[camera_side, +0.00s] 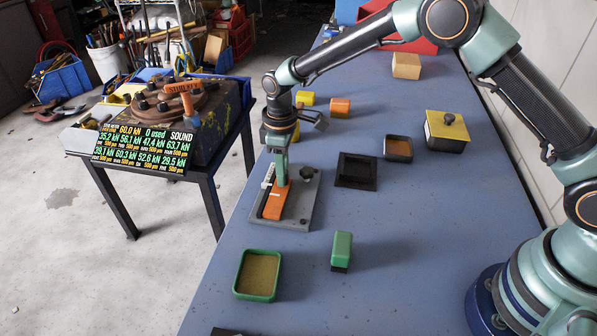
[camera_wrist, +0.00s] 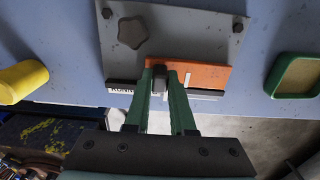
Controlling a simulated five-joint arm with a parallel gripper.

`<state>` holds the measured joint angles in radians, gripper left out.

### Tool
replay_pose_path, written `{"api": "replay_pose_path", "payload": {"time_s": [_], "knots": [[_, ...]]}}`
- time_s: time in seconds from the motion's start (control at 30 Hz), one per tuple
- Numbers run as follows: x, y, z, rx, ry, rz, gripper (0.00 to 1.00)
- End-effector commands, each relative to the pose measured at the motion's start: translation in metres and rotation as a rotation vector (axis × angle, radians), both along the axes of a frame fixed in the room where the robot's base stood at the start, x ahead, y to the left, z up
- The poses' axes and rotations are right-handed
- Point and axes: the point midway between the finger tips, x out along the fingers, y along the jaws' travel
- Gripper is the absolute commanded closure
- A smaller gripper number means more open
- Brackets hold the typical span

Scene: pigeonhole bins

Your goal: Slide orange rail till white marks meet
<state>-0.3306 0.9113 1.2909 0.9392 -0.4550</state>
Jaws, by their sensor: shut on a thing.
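The orange rail (camera_side: 273,206) lies on a grey plate (camera_side: 299,211); it also shows in the wrist view (camera_wrist: 208,75). My gripper (camera_side: 281,182) is down over the rail. In the wrist view its green fingers (camera_wrist: 160,80) are shut on a dark knob (camera_wrist: 160,71) near the rail's left end. A short white mark (camera_wrist: 187,78) shows on the rail just right of the fingers. A dark strip with white lettering (camera_wrist: 122,88) runs along the rail's edge. Small white patches show near the fingers, which partly hide the strip; I cannot tell whether the marks line up.
A grey star-shaped knob (camera_wrist: 133,31) sits on the plate. A green tray (camera_side: 257,274), a green block (camera_side: 341,250) and a black square tray (camera_side: 356,171) stand nearby. A yellow-lidded box (camera_side: 446,131) is farther right. The blue table is clear between them.

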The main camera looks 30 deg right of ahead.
Motion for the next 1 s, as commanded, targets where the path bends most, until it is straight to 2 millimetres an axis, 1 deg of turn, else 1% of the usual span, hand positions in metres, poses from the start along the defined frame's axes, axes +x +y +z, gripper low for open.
{"api": "replay_pose_path", "payload": {"time_s": [0.27,0.53,0.77,0.8,0.87,1.0], "knots": [[0.001,-0.001,0.001,0.000,0.000,-0.001,1.00],[0.020,-0.020,0.001,0.000,0.000,-0.004,1.00],[0.020,-0.020,0.002,0.001,-0.001,-0.002,1.00],[0.020,-0.020,0.002,0.001,-0.001,-0.002,0.70],[0.020,-0.020,0.002,0.001,-0.001,-0.002,0.47],[0.020,-0.020,0.001,0.000,0.000,-0.001,0.47]]}}
